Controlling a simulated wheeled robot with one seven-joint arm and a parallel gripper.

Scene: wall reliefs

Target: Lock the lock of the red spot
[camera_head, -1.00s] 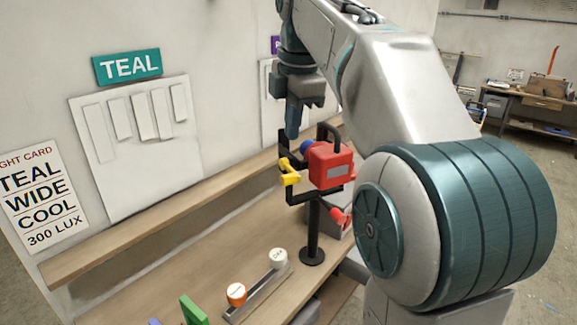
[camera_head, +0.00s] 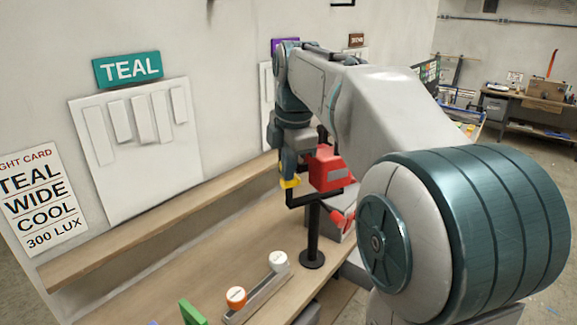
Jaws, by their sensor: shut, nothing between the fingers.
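The red spot (camera_head: 328,169) is a red box-shaped lamp on a black stand (camera_head: 313,230) on the bench. A yellow part (camera_head: 289,184) sits at its left, on the black yoke. A red lever-like part (camera_head: 343,219) sticks out lower right of the spot. I cannot tell from the picture which of these is the lock. My gripper (camera_head: 288,170) is shut and empty, pointing down just above or against the yellow part. It hides the top of the yellow part and the spot's left side. Whether they touch is unclear.
A wooden bench (camera_head: 190,270) with a raised ledge (camera_head: 150,225) runs along the wall. A green block (camera_head: 192,312) is at the front edge.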

